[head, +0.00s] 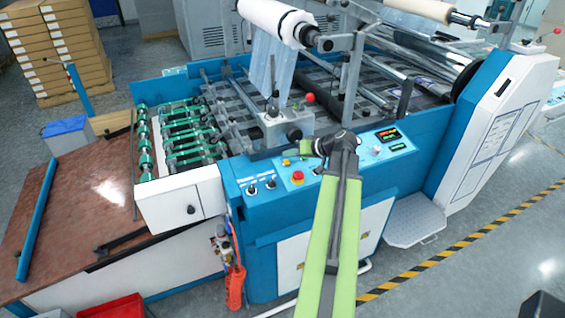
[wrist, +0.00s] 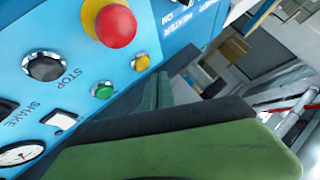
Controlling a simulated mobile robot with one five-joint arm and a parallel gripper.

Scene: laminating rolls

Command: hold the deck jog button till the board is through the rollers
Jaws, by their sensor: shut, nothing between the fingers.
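The laminator's light blue control panel (head: 345,158) runs along its near side. In the wrist view the panel shows a red mushroom button (wrist: 116,25) on a yellow ring, a black button (wrist: 44,67) by the word STOP, a green button (wrist: 103,90), a yellow button (wrist: 141,62) and a white square button (wrist: 59,121) near SHAKE. I cannot read a deck jog label. My gripper (head: 262,154) is shut and empty, above the panel's left part; its fingers (wrist: 165,90) also show in the wrist view. Contact with any button cannot be told. I cannot pick out a board at the rollers.
Green-wheeled feed rollers (head: 185,135) lie left of the panel, beside a brown feed table (head: 75,205). A white film roll (head: 275,20) hangs above the machine. Stacked cartons (head: 55,45) stand back left. Floor is clear around the step plate (head: 412,220) at right.

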